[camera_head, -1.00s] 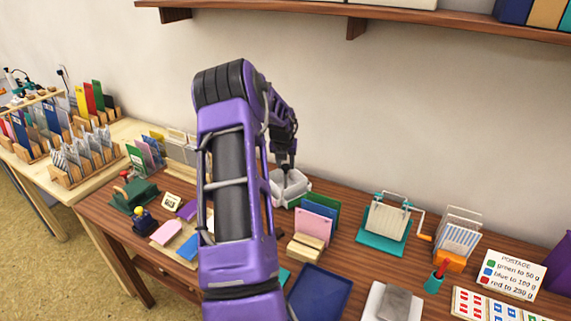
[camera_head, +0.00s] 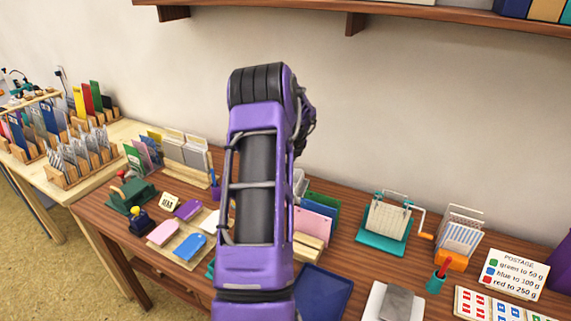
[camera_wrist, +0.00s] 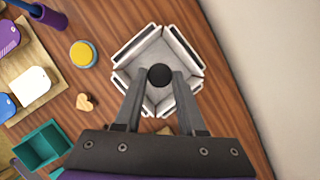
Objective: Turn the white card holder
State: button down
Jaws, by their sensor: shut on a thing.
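The white card holder (camera_wrist: 146,52) stands on the wooden table in the wrist view, seen from above. It is four-sided, with pale slots around a black round knob (camera_wrist: 160,75) at its centre. My gripper (camera_wrist: 161,80) comes down over it, its two fingers closed on either side of the knob. The holder's sides lie slantwise to the picture edges. In the head view my purple arm hides nearly all of the holder and my gripper; a pale sliver of the holder (camera_head: 300,181) shows at the arm's right edge.
In the wrist view, a yellow-topped round pot (camera_wrist: 84,54), a wooden heart (camera_wrist: 86,102) and a teal box (camera_wrist: 42,146) lie left of the holder. In the head view, a pink card stand (camera_head: 313,225) is close on its right. The wall is behind.

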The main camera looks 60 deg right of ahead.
jog(key=n, duration=0.2)
jog(key=n+y+p, duration=0.1)
jog(key=n, duration=0.1)
jog(key=shift+s+d+n+t+y, duration=0.1)
jog(key=shift+d+n+t+y, duration=0.1)
jog(key=shift+n+t+y, duration=0.1)
jog(key=shift+d+n+y+p, duration=0.1)
jog(key=shift+n+y+p, duration=0.7)
jog(key=shift+n, duration=1.1)
jog(key=c, duration=0.5)
grip_release()
jog(key=v, duration=1.2)
